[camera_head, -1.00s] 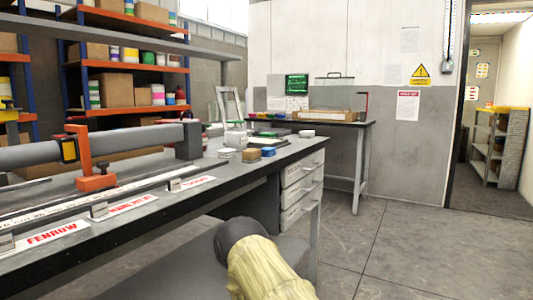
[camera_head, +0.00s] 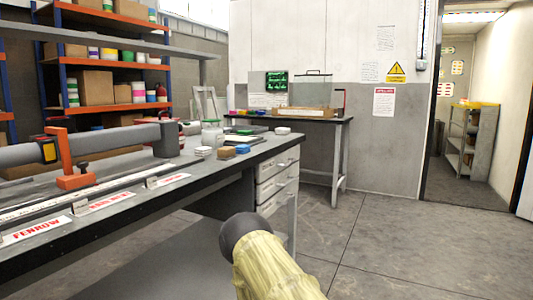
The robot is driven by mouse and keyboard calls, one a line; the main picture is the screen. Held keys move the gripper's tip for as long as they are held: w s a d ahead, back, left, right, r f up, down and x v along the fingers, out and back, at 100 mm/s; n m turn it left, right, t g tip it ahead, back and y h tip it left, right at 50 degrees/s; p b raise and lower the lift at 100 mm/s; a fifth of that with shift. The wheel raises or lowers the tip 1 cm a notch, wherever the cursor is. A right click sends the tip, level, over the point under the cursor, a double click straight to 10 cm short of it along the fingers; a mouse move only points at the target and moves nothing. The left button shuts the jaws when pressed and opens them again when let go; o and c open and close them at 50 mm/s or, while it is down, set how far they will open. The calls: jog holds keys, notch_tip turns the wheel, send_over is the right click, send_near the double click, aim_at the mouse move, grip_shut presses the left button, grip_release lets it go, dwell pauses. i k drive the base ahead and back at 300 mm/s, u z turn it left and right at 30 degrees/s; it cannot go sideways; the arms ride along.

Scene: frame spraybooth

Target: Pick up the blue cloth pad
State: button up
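A small blue block-like item (camera_head: 243,149), which looks like the blue cloth pad, lies near the right end of the long grey workbench (camera_head: 120,222). A brown block (camera_head: 226,153) lies just left of it, and a white stack (camera_head: 203,152) is further left. My arm, in a pale yellow cover with a dark rounded end, shows at the bottom centre, in front of the bench and well below the blue item. My gripper's fingers are not visible.
An orange clamp (camera_head: 75,180) holds a grey tube on the bench at left. Drawers (camera_head: 278,182) sit under the bench's right end. A second table (camera_head: 300,122) stands against the back wall. Open floor (camera_head: 390,240) lies to the right.

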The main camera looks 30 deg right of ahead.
aim_at(242, 149)
jog(key=z, duration=0.5)
jog(key=k, duration=1.1)
jog(key=u, duration=0.1)
jog(key=i, duration=0.85)
jog(key=u, duration=0.45)
jog(key=i, duration=0.85)
jog(key=z, duration=0.3)
